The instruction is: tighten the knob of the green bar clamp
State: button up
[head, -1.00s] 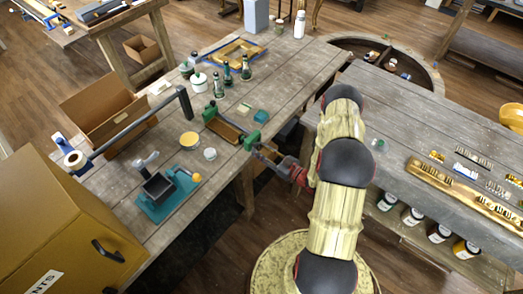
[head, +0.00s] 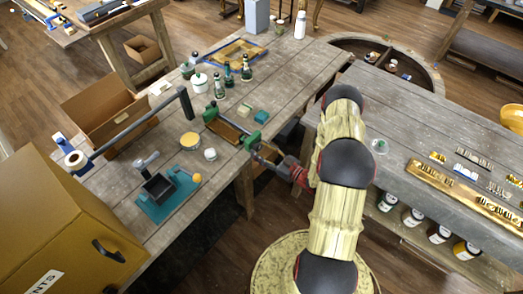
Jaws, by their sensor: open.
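The green bar clamp (head: 210,112) lies near the right edge of the left wooden table, with one green jaw at its far left end and a second green jaw (head: 252,140) at the table edge. A brown wooden piece (head: 224,130) lies between the jaws. My gripper (head: 262,153) is open at the clamp's near end, just off the table edge, reached from the lower right by my gold and black arm. The knob is not clearly visible; it is hidden at or between the fingers. I cannot tell whether they touch it.
A teal-based vise (head: 168,197) and small round tins (head: 190,139) stand left of the clamp. Dark green bottles (head: 228,77) stand behind it. A grey lamp arm (head: 135,125) spans the table's left. The right workbench (head: 420,120) lies beyond my arm.

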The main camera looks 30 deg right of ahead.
jog(key=v, duration=1.2)
